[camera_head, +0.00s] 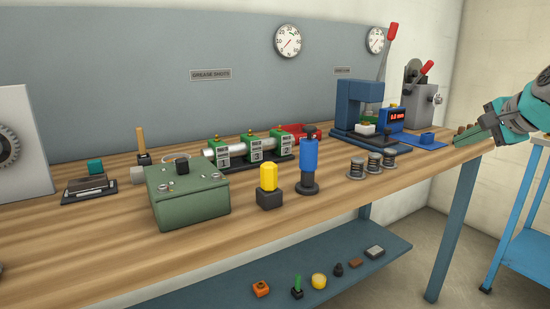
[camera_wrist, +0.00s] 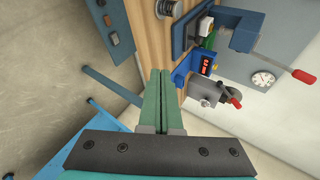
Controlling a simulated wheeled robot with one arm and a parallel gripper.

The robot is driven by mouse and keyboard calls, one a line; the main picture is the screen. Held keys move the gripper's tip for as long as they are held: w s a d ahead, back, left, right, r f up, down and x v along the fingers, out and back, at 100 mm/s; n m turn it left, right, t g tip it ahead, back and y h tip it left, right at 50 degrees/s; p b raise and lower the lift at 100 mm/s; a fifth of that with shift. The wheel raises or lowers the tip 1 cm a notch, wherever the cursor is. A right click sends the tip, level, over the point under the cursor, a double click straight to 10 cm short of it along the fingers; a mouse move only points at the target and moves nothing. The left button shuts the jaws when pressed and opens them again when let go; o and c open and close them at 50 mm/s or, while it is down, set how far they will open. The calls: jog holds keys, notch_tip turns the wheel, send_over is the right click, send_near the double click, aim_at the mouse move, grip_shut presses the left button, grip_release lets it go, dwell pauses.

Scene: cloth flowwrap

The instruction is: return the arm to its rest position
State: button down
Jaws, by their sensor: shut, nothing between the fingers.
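My gripper (camera_head: 468,136) is at the right end of the wooden workbench (camera_head: 330,215) in the head view, with my arm coming in from the right edge. Its long green fingers lie together with nothing between them. In the wrist view my gripper (camera_wrist: 160,100) points toward the bench's end, its two fingers side by side and closed. Whether the fingertips touch the bench top or hover over it, I cannot tell.
Near my gripper stand a blue press (camera_head: 358,105), a blue box with a red display (camera_head: 397,120) and a grey machine with a red lever (camera_head: 420,95). Several springs (camera_head: 373,163) stand left of it. A blue cart (camera_head: 525,240) is at the right. A lower shelf (camera_head: 330,262) holds small parts.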

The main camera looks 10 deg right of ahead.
jog(key=s+a+f+n+g+y, duration=0.1)
jog(key=s+a+f+n+g, duration=0.15)
jog(key=a+f, duration=0.5)
jog(key=s+a+f+n+g+y, duration=0.15)
jog(key=a+f+n, duration=0.25)
jog(key=a, duration=0.7)
jog(key=s+a+f+n+g, duration=0.2)
jog(key=a+f+n, duration=0.3)
jog(key=a, duration=0.4)
jog(key=s+a+f+n+g+h, duration=0.1)
jog(key=s+a+f+n+g, duration=0.2)
jog(key=s+f, duration=0.6)
jog(key=s+a+f+n+g+h, duration=0.1)
jog(key=s+a+f+n+g, duration=0.2)
jog(key=s+f, duration=0.6)
jog(key=s, duration=0.6)
jog(key=shift+g, duration=0.4)
